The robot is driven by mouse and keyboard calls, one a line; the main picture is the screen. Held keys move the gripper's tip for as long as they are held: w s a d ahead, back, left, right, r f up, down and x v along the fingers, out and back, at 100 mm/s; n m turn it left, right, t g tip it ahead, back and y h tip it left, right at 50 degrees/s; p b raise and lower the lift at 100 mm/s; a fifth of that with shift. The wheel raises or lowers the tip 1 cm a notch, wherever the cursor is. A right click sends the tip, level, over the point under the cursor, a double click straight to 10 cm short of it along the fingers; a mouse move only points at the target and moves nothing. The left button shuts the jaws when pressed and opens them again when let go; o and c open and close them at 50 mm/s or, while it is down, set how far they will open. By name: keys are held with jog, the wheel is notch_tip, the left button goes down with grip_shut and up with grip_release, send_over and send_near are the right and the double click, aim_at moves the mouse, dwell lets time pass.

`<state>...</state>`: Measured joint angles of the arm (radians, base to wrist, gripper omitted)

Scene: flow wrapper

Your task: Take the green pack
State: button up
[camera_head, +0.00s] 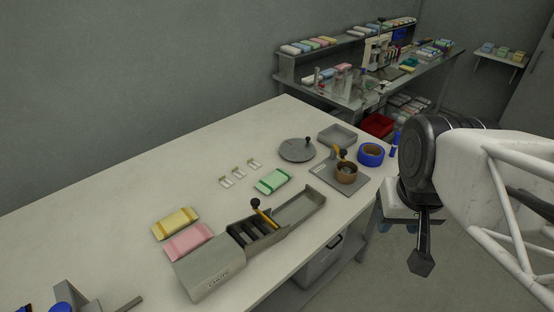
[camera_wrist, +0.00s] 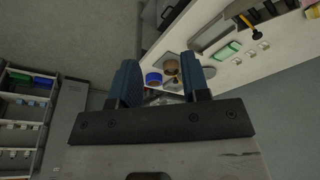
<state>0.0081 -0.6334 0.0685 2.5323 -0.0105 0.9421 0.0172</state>
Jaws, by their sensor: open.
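The green pack (camera_head: 273,181) lies flat on the white table (camera_head: 120,220), behind the flow wrapper (camera_head: 210,268) and its tray. In the wrist view the green pack (camera_wrist: 227,50) shows small at the upper right. My gripper (camera_wrist: 161,88) is open, with its two blue fingers apart and nothing between them. In the head view my arm is at the right, off the table's right end and well away from the pack; the fingers are mostly hidden there.
A yellow pack (camera_head: 176,223) and a pink pack (camera_head: 188,241) lie left of the wrapper. Three small white pieces (camera_head: 240,173) and a round grey plate (camera_head: 297,150) are behind the green pack. Blue tape (camera_head: 370,154) and a brown roll (camera_head: 346,173) stand near the table's right end.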

jog(key=o, duration=1.1)
